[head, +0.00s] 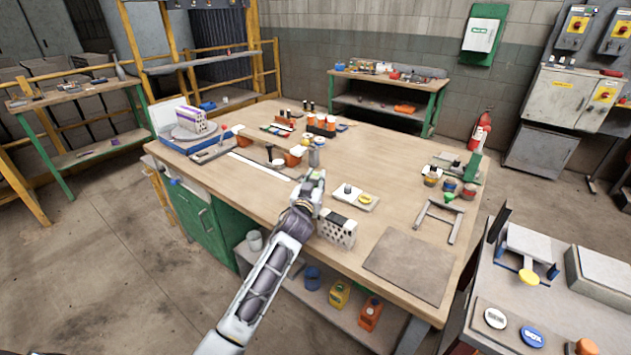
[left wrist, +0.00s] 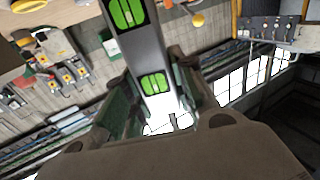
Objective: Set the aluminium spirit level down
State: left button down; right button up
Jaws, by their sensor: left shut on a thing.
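The aluminium spirit level (left wrist: 143,45) is a grey metal bar with bright green vial windows. In the left wrist view it runs up between the two fingers of my left gripper (left wrist: 160,100), which is shut on it. In the head view my left gripper (head: 315,182) is above the wooden workbench (head: 225,190), near its front edge. I cannot clearly make out the level there, nor tell whether it touches the bench. My right gripper is not in view.
A hollow brick (head: 337,228) stands close beside my left gripper. A white strip (head: 262,166) lies to its left. A pale tray with a yellow piece (head: 365,199) is to its right. A grey mat (head: 408,265) and a metal frame (head: 440,220) lie farther right.

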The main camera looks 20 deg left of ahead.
pick_arm(q)
jog(key=c, duration=1.2)
grip_release()
jog(key=shift+f, duration=0.15)
jog(key=shift+o, duration=0.2)
jog(key=shift+r, duration=0.2)
jog(key=shift+s+f, duration=0.15)
jog(key=shift+s, duration=0.3)
jog(key=s, duration=1.1)
jog(key=shift+d, duration=0.25)
